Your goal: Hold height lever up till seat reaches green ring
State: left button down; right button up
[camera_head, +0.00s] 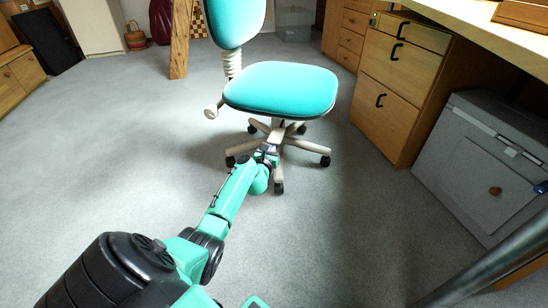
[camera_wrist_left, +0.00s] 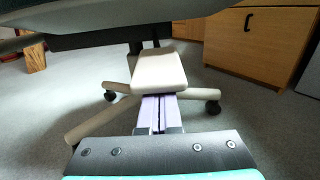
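The office chair has a teal seat (camera_head: 282,88) and stands on a beige star base with black casters. My left gripper (camera_head: 268,152) is low under the front of the seat. In the left wrist view, a pale beige paddle (camera_wrist_left: 158,68), which looks like the height lever, is under the seat's dark underside (camera_wrist_left: 100,28). The lilac fingers of my left gripper (camera_wrist_left: 161,112) are together with only a thin dark line between them. Their tips end at or under the paddle's near edge; I cannot tell whether they touch it. No green ring shows. My right gripper is out of view.
A wooden drawer unit (camera_head: 400,75) and a grey cabinet (camera_head: 490,165) stand at the right under a desk. A wooden post (camera_head: 181,40) rises behind the chair. A grey metal bar (camera_head: 500,260) crosses the lower right. The carpet left of the chair is clear.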

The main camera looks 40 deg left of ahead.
pick_arm(q)
jog(key=shift+r, duration=0.35)
dwell(0.3)
notch_tip(320, 180, down, 5)
jog(key=b, duration=0.4)
jog(key=p+v, duration=0.4)
jog(key=v, duration=0.6)
jog(key=shift+r+p, duration=0.2)
jog(key=shift+p, duration=0.1)
